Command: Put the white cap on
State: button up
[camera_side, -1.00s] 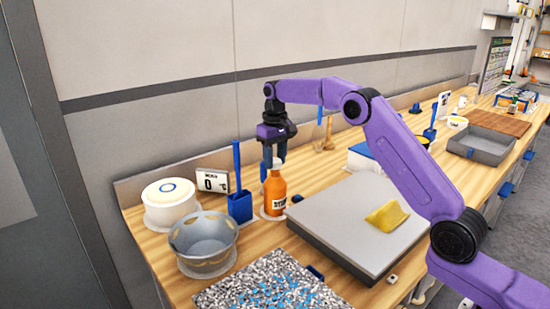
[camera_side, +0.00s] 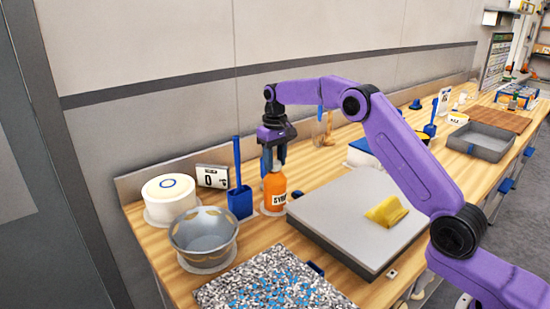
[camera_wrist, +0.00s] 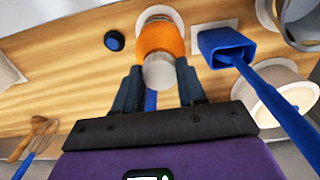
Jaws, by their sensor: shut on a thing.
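The orange syrup bottle (camera_side: 274,190) stands upright on a round pale mat on the counter, with its label facing the side camera. The white cap (camera_wrist: 158,73), greyish in the wrist view, sits at the top of the bottle, in line with it. My gripper (camera_side: 273,165) points down over the bottle, its blue fingers shut on the cap from both sides. In the side view the fingers hide most of the cap, so I cannot tell how far it is seated. The bottle's orange shoulder (camera_wrist: 160,38) shows beyond the cap in the wrist view.
A blue holder with an upright handle (camera_side: 239,201) stands close left of the bottle. A grey bowl (camera_side: 203,235) and a white round container (camera_side: 168,198) are farther left. A grey slab (camera_side: 355,225) with a yellow cloth (camera_side: 387,211) lies to the right. A dark round item (camera_wrist: 114,41) is nearby.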

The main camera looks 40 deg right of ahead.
aim_at(275, 162)
jog(key=shift+f, duration=0.15)
jog(key=o, duration=1.1)
jog(key=shift+f, duration=0.1)
notch_tip(275, 162, up, 12)
jog(key=shift+s, duration=0.1)
dwell(0.6)
